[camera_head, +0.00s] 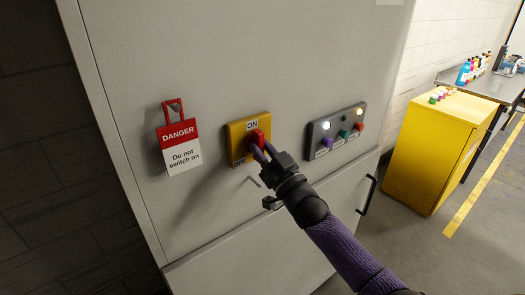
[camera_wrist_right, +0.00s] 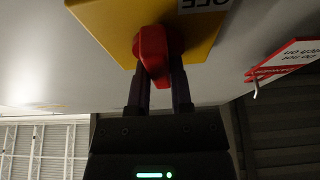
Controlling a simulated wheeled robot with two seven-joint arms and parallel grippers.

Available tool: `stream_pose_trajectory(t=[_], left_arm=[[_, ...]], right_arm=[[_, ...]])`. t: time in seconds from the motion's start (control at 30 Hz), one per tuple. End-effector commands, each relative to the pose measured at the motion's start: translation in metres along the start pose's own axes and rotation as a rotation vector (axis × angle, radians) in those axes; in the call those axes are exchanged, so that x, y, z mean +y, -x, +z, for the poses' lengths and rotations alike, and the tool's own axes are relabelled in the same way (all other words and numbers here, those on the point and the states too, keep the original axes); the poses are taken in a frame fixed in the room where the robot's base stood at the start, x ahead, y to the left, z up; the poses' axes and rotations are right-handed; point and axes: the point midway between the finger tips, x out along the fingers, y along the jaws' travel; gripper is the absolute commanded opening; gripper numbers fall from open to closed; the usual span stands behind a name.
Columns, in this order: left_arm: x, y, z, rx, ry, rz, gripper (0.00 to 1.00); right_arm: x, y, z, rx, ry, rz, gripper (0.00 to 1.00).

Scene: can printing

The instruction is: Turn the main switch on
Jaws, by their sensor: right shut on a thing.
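The main switch is a yellow plate (camera_head: 236,132) with a red handle (camera_head: 258,137) on the front of a grey cabinet. An ON label (camera_head: 252,125) is at its top and an OFF label (camera_head: 239,162) at its lower left. My right gripper (camera_head: 259,153) is shut on the red handle. In the right wrist view the two dark fingers (camera_wrist_right: 160,92) sit either side of the red handle (camera_wrist_right: 152,48), below the yellow plate (camera_wrist_right: 105,22). The fingers partly hide the handle, so its exact angle is hard to tell. My left gripper is not in view.
A red and white danger tag (camera_head: 182,150) reading "Do not switch on" hangs left of the switch. A grey panel (camera_head: 314,134) with lamps and coloured buttons is to the right. A black door handle (camera_head: 367,195) and a yellow cabinet (camera_head: 425,150) are farther right.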

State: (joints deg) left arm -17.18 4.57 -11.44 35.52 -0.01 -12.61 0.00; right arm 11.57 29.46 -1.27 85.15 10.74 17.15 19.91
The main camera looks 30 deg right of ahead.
Motion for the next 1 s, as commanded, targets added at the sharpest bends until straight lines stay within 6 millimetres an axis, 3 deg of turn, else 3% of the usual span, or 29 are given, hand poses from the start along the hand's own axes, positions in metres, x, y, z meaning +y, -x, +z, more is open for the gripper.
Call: stream_pose_trajectory(t=[0.47,0.5,0.67,1.0], left_arm=[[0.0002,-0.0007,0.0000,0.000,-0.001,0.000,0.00],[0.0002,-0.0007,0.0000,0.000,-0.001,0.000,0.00],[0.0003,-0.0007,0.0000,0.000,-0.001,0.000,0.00],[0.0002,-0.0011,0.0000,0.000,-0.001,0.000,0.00]], right_arm=[[-0.0001,0.0005,0.0014,-0.004,0.014,-0.005,0.00],[-0.0001,0.0005,0.0014,-0.004,0.014,-0.005,0.29],[0.0000,0.0004,0.0009,-0.003,0.013,-0.005,0.62],[-0.0001,0.0051,0.0009,-0.002,0.012,-0.005,0.62]])
